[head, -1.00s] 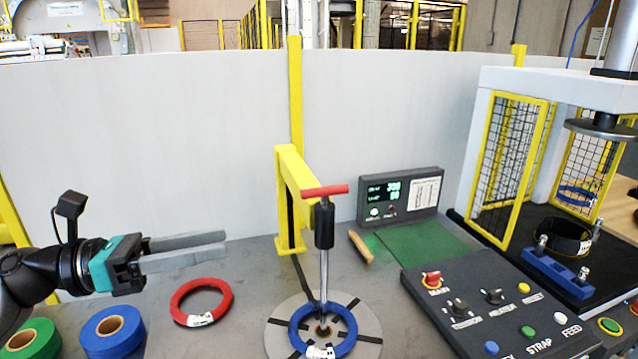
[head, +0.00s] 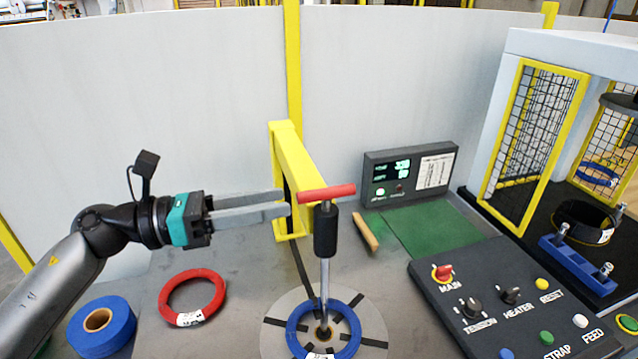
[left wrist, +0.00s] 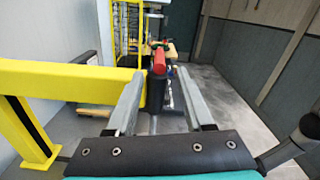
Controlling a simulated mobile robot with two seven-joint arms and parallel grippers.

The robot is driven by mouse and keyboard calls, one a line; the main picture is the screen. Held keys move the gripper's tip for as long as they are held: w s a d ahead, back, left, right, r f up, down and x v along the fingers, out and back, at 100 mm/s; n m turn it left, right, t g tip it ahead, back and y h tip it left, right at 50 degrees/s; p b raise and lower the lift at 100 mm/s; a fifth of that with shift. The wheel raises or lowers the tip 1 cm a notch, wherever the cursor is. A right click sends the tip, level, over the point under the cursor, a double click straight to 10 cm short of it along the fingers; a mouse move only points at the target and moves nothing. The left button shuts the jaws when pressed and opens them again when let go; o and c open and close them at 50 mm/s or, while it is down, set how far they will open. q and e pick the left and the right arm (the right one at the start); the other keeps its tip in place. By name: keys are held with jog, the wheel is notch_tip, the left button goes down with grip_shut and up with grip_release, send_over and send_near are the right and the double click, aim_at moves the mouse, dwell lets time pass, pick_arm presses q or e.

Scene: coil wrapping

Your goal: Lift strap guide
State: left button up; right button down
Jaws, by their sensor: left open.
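The strap guide (head: 325,238) stands upright, with a red crossbar on top, a black sleeve and a metal rod going down to the round grey plate (head: 275,308). The blue coil (head: 349,346) lies on that plate around the rod's foot. My left gripper (head: 286,205) is open and empty, pointing right, with its fingertips just left of the black sleeve and below the red crossbar. In the left wrist view, the guide's red bar and black sleeve (left wrist: 158,78) show ahead between the two open fingers. My right gripper is not in view.
A yellow bracket (head: 290,165) stands close behind the guide. A red coil (head: 164,301) and a blue strap roll (head: 120,325) lie at the left. A control panel (head: 440,300), a green mat (head: 440,232) and a caged press (head: 500,150) are at the right.

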aim_at(319, 190)
pick_arm(q)
jog(key=p+x, duration=0.1)
jog(key=x, duration=0.5)
jog(key=shift+w+d+r, duration=0.1)
jog(key=shift+d+r, duration=0.05)
jog(key=shift+d, duration=0.05)
jog(key=shift+w+d+p, duration=0.2)
jog(key=shift+d+p, duration=0.15)
jog(key=shift+d, duration=0.25)
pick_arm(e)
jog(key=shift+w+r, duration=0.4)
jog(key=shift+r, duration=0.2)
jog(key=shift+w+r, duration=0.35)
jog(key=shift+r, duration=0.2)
pick_arm(q)
jog(key=shift+c, duration=0.3)
jog(key=c, duration=0.8)
grip_shut()
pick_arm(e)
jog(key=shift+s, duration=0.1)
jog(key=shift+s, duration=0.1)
